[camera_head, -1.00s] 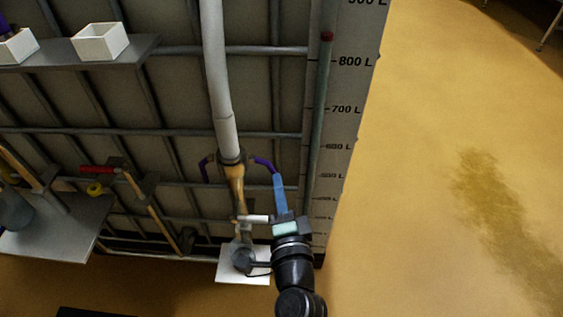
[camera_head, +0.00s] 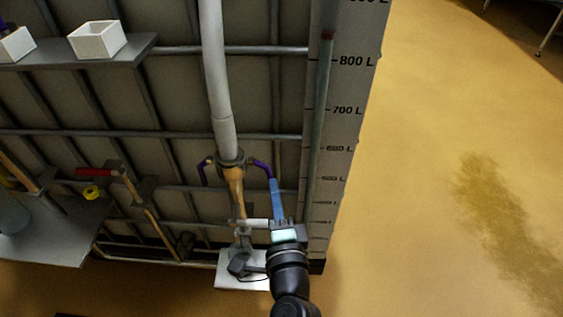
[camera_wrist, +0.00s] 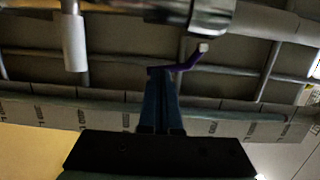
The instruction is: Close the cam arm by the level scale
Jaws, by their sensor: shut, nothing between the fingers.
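The cam arm by the level scale is the purple lever (camera_head: 262,167) on the right of the hose coupling (camera_head: 230,158). It sticks out to the right and slopes down. The level scale (camera_head: 345,110) is the pale marked strip to its right. My gripper (camera_head: 273,181) has blue fingers, shut and empty, with the tips at the lever's outer end; I cannot tell whether they touch. In the wrist view the lever (camera_wrist: 185,64) bends up to the right beyond my fingertips (camera_wrist: 160,76), below the metal coupling (camera_wrist: 205,15). A second purple cam arm (camera_head: 203,169) hangs on the coupling's left.
A pale hose (camera_head: 218,80) runs up from the coupling. A wooden-coloured fitting (camera_head: 236,190) lies below it, above a white plate (camera_head: 236,280). A ribbed wall stands behind. A shelf with white boxes (camera_head: 97,40) is upper left. The yellow floor at right is open.

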